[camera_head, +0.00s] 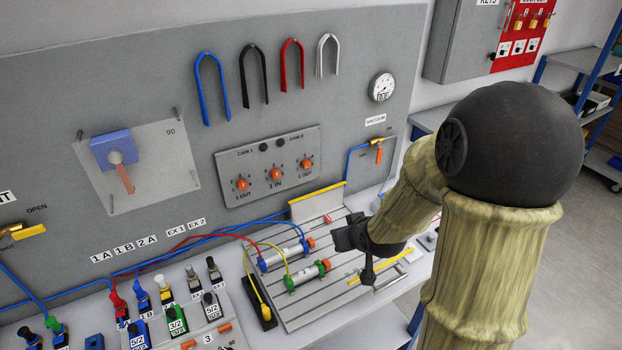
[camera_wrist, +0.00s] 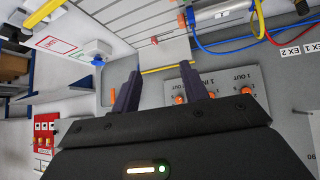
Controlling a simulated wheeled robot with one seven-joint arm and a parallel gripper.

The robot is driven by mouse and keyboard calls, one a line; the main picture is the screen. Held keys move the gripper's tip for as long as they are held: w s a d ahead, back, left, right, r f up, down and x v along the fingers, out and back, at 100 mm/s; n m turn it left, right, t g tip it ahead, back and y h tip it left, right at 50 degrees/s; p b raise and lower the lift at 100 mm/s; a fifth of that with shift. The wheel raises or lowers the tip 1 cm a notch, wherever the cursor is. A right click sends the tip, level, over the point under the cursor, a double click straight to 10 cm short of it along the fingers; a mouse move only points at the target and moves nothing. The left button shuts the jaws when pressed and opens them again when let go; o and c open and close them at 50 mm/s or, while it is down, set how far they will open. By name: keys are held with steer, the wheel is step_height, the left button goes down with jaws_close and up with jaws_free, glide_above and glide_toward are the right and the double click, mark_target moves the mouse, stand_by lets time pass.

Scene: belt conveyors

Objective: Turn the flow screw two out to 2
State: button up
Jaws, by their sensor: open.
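A grey panel (camera_head: 235,168) on the upright board carries three orange flow screws in a row. The left screw (camera_head: 242,184) is labelled 1 OUT and the middle screw (camera_head: 276,174) 1 IN. The right screw (camera_head: 306,164) has a label ending in OUT; its number is too small to read surely. My gripper (camera_head: 352,235) is in front of the board, lower and to the right of the panel, touching no screw. In the wrist view my gripper (camera_wrist: 157,72) is open and empty.
A grooved plate (camera_head: 330,285) with two cylinders (camera_head: 307,274) lies below the panel. A yellow-edged upright plate (camera_head: 318,203) stands between panel and gripper. Blue and yellow hoses run nearby.

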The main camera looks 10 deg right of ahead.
steer(key=w+t+y+b, duration=0.1)
steer(key=w, duration=0.1)
steer(key=w+f+t+b, duration=0.1)
steer(key=w, duration=0.1)
steer(key=w+f+t+y+b, duration=0.1)
steer(key=w+t, duration=0.1)
steer(key=shift+w+a+n+y, duration=0.1)
steer(key=shift+a+n+y, duration=0.05)
steer(key=shift+n+y, duration=0.2)
steer(key=r+t+b, duration=0.1)
steer(key=w+r+t+y, duration=0.1)
steer(key=t, duration=0.1)
steer(key=w+r+t+y+b, duration=0.1)
steer(key=shift+w+d+b, duration=0.2)
steer(key=shift+d+b, duration=0.05)
steer(key=shift+b, duration=0.1)
